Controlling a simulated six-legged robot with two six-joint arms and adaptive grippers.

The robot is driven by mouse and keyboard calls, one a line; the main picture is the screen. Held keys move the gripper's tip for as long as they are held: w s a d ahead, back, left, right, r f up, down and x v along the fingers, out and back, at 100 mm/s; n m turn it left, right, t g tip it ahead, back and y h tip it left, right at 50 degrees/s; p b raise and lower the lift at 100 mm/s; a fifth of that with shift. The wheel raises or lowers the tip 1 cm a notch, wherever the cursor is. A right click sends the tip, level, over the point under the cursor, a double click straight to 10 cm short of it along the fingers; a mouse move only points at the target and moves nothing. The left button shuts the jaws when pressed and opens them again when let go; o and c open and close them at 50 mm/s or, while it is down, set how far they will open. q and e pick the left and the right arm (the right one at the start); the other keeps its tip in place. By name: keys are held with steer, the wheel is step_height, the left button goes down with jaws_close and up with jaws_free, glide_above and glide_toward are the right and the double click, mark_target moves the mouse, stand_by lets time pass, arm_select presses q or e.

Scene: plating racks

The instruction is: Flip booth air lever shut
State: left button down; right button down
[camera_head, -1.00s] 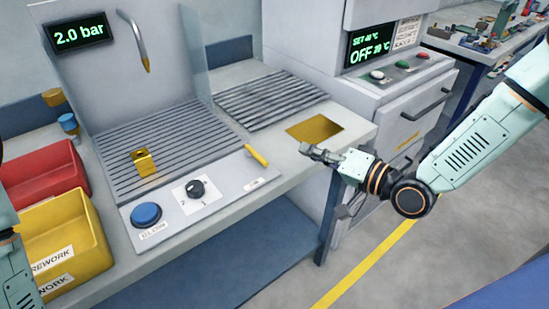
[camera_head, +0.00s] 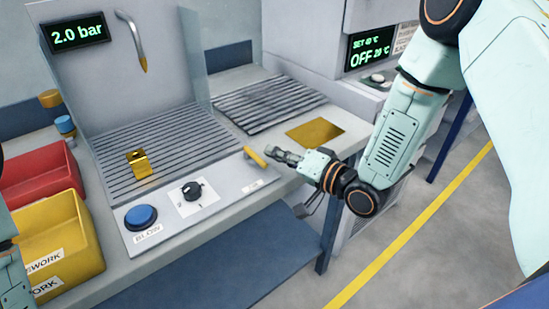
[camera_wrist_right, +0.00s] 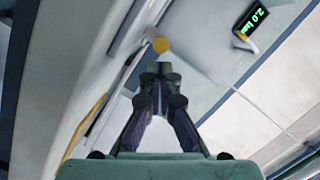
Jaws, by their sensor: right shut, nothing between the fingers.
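The booth air lever is the short yellow handle (camera_head: 255,157) at the right end of the control panel (camera_head: 225,189). In the right wrist view its round yellow end (camera_wrist_right: 160,45) shows just beyond my fingertips. My right gripper (camera_head: 277,154) is shut and empty, just right of the lever, with its tips pointing at it. A small gap seems to remain, but contact is hard to judge. The pressure display (camera_head: 78,34) reads 2.0 bar. Only part of my left arm shows at the lower left; its gripper is out of view.
The panel also carries a black knob (camera_head: 192,191) and a blue button (camera_head: 141,216). A gold block (camera_head: 139,164) sits on the slatted grate (camera_head: 175,140). Red (camera_head: 35,174) and yellow (camera_head: 75,225) bins stand left. A gold plate (camera_head: 315,132) lies on the bench behind my gripper.

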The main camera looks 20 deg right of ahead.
arm_select(q)
steer(key=shift+f, duration=0.1)
arm_select(e)
steer(key=shift+a+f, duration=0.25)
steer(key=shift+a, duration=0.1)
steer(key=shift+s, duration=0.1)
